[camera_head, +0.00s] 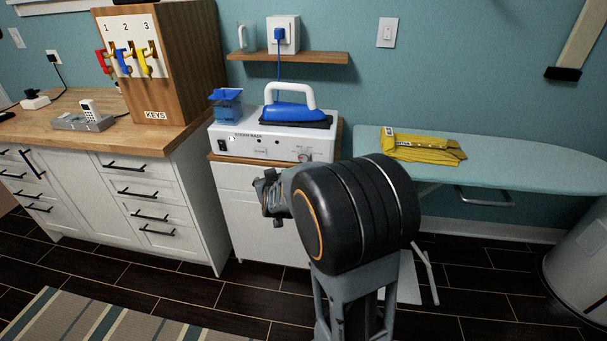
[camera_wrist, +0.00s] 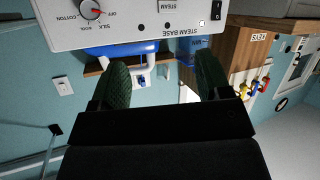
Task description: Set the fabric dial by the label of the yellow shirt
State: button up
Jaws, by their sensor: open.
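The fabric dial (camera_wrist: 90,10) is on the front of the white steam base (camera_head: 262,143). The wrist view is upside down and shows OFF, SILK, WOOL and COTTON around it; its red mark appears to point toward OFF. The dial also shows small in the head view (camera_head: 303,157). The folded yellow shirt (camera_head: 425,150) lies on the ironing board, with a small white label (camera_head: 402,143) whose text I cannot read. My gripper (camera_head: 268,194) is open and empty in front of the steam base; its green-padded fingers show in the wrist view (camera_wrist: 163,72).
A blue iron (camera_head: 293,112) with a white handle sits on the steam base, beside a blue container (camera_head: 227,105). The ironing board (camera_head: 520,163) is at right. A key cabinet (camera_head: 168,60) stands on the wooden counter (camera_head: 60,130) at left. A shelf (camera_head: 290,57) hangs above.

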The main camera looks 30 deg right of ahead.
aim_at(304, 159)
jog(key=w+d+f+m+h+b, duration=0.25)
jog(key=d+f+h, duration=0.4)
jog(key=d, duration=0.35)
jog(key=shift+n+t, duration=0.25)
jog(key=shift+t, duration=0.15)
jog(key=x, duration=0.8)
jog(key=b+x, duration=0.1)
jog(key=x, duration=0.3)
jog(key=shift+s+d+r, duration=0.2)
jog(key=shift+d+r, duration=0.05)
jog(key=shift+d, duration=0.25)
jog(key=c, duration=0.9)
